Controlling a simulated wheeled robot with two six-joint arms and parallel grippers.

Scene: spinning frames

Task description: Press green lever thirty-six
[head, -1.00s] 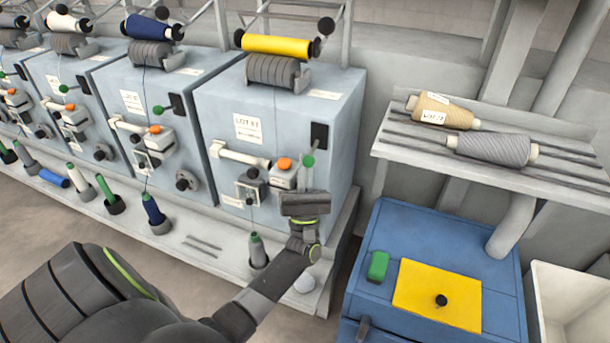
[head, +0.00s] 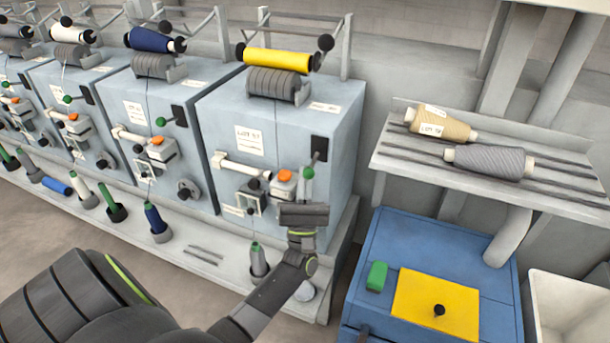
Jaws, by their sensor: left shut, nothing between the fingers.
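A green lever knob (head: 308,172) sits on a short dark rod on the front of the nearest blue-grey spinning machine (head: 300,118). The rod angles down from a black plate. I cannot read a number thirty-six beside it. My left gripper (head: 303,212) is shut and empty, just below the knob in the picture. My right gripper is not in view.
An orange button (head: 284,175) is left of the knob. A bobbin (head: 258,259) stands on the ledge below. At right are a blue cabinet (head: 440,245) with a yellow panel and a shelf (head: 395,162) with yarn cones. More machines with green levers line the left.

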